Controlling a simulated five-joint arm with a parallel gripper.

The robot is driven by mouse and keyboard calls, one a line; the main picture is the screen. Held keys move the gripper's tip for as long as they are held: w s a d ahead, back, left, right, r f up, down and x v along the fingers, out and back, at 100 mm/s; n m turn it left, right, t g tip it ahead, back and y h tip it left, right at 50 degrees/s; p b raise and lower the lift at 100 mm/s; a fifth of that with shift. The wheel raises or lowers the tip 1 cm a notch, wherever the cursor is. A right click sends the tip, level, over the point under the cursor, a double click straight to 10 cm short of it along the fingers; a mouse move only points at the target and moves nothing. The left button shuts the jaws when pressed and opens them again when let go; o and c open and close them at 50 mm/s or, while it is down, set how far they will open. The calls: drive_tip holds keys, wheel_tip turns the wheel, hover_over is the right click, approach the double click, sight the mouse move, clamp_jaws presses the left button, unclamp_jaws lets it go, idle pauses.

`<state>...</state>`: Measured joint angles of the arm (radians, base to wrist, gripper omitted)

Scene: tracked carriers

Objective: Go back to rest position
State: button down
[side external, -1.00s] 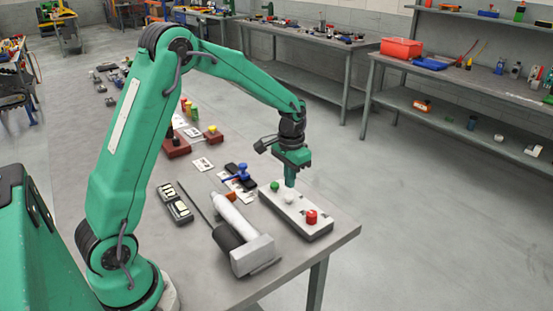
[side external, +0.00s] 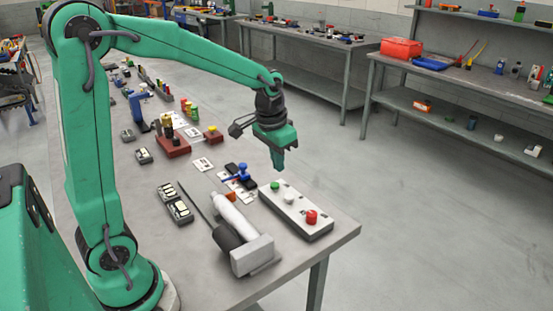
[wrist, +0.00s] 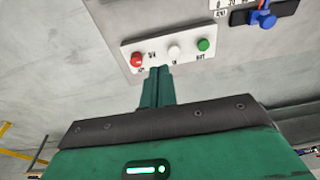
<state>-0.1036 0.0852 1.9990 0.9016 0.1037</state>
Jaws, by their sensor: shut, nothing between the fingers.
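My green gripper (side external: 278,168) is shut and empty, pointing down in the air above the far edge of the button box. In the wrist view the shut fingers (wrist: 157,72) show in front of the box's edge. The white button box (side external: 296,222) lies near the table's right end. It carries a green button (side external: 275,185), a white button (side external: 289,198) and a red knob (side external: 311,216). The wrist view also shows the red knob (wrist: 136,59), white button (wrist: 174,52) and green button (wrist: 204,44).
A grey-white cylindrical tool (side external: 240,235) lies left of the box. A blue-handled device (side external: 237,173), a dark switch box (side external: 175,203) and a red-brown block (side external: 172,145) stand along the table. The table edge (side external: 335,238) is close on the right; open floor lies beyond.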

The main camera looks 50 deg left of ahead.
drive_tip(key=s+d+r+t, duration=0.2)
drive_tip(key=s+r, duration=0.1)
drive_tip(key=s, duration=0.5)
drive_tip(key=s+d+r+t, duration=0.1)
drive_tip(key=s+d+r, duration=0.1)
drive_tip(key=s, duration=0.7)
drive_tip(key=shift+s+r+t, duration=0.15)
drive_tip(key=shift+r+t, duration=0.25)
drive_tip(key=shift+r, duration=0.25)
